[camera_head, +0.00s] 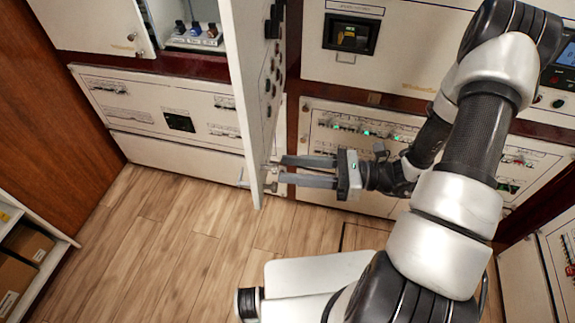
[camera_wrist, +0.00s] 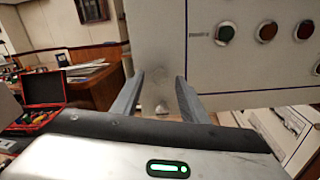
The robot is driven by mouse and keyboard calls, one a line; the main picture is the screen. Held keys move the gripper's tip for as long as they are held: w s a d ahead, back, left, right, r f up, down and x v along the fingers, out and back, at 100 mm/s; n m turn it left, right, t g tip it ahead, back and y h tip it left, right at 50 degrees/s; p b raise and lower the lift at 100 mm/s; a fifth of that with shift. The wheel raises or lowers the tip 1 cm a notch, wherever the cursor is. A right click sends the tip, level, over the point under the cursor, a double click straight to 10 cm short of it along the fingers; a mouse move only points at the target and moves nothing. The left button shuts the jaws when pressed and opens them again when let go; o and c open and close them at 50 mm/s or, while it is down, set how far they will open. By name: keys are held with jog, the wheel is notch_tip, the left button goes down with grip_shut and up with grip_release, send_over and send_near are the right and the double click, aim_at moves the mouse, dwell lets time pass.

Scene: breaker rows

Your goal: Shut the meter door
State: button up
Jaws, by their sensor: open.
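A white door (camera_head: 250,90) stands swung open in the head view, seen nearly edge-on, jutting out from the cabinet row. Its face on the right carries dark buttons; I take it to be the meter door, though no label is readable. My gripper (camera_head: 281,169) is open at the right of the door's lower part, fingers pointing at its face. In the wrist view my gripper (camera_wrist: 160,78) has its two fingers apart, with the door's pale face (camera_wrist: 260,75) and round buttons beyond them. I cannot tell whether the fingertips touch it.
An open compartment (camera_head: 193,37) with several switches shows left of the door. Cabinet panels (camera_head: 165,115) line the back. The wooden floor (camera_head: 150,240) at front left is clear. A shelf with boxes (camera_head: 25,243) stands at the far left. A red case (camera_wrist: 38,105) shows in the wrist view.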

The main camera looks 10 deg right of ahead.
jog(key=shift+x, duration=0.85)
grip_shut()
